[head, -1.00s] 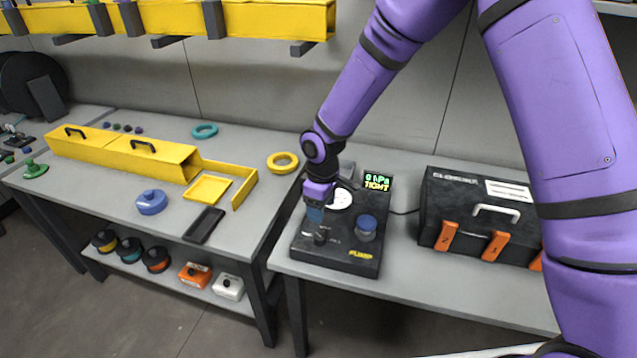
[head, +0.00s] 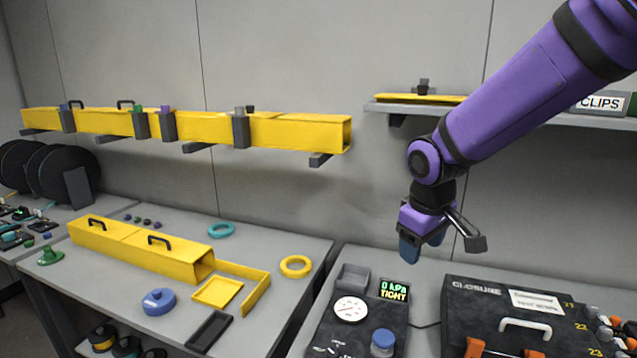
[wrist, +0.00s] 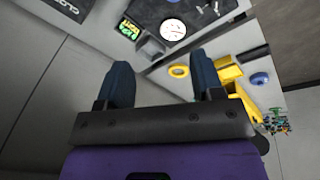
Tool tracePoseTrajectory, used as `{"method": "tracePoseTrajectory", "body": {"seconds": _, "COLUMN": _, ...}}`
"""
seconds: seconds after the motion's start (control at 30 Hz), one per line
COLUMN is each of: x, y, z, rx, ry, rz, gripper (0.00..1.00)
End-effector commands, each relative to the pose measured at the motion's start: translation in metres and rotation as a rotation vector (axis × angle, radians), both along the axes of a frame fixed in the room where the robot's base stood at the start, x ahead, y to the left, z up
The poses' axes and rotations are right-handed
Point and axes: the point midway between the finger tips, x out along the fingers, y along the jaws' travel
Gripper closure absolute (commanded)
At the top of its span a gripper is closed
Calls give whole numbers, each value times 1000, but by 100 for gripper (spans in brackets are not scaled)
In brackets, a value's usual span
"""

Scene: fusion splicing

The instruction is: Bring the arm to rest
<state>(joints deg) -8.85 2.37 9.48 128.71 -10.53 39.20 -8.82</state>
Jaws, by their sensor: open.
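My gripper (head: 422,248) hangs in the air above the right-hand bench, in front of the back wall, with my purple arm reaching in from the upper right. In the wrist view its two dark blue fingers (wrist: 164,88) stand apart with nothing between them. Below it in the head view is the black pump unit (head: 340,333), with a white dial, a blue knob and a green display reading "0 kPa TIGHT". The gripper is clear of the pump and touches nothing that I can see.
The black closure case (head: 470,295) stands right of the pump. A wall shelf (head: 400,110) with a "CLIPS" label is behind my arm. A yellow duct (head: 290,132) runs along the wall at left.

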Motion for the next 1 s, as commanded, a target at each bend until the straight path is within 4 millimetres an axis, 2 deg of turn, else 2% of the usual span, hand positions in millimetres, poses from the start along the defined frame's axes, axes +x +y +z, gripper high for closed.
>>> {"method": "tracePoseTrajectory", "body": {"seconds": 0.03, "x": -9, "y": -10, "z": 14, "rx": 6, "ry": -20, "rz": -32, "gripper": 39}}
{"method": "tracePoseTrajectory", "body": {"seconds": 0.2, "x": -42, "y": -38, "z": 49, "rx": 31, "ry": -68, "rz": -142, "gripper": 39}}
{"method": "tracePoseTrajectory", "body": {"seconds": 0.5, "x": -110, "y": -78, "z": 93, "rx": 97, "ry": -153, "rz": -324, "gripper": 39}}
{"method": "tracePoseTrajectory", "body": {"seconds": 0.8, "x": -180, "y": -106, "z": 113, "rx": 189, "ry": -231, "rz": -487, "gripper": 39}}
{"method": "tracePoseTrajectory", "body": {"seconds": 1.0, "x": -209, "y": -113, "z": 116, "rx": 234, "ry": -259, "rz": -549, "gripper": 39}}
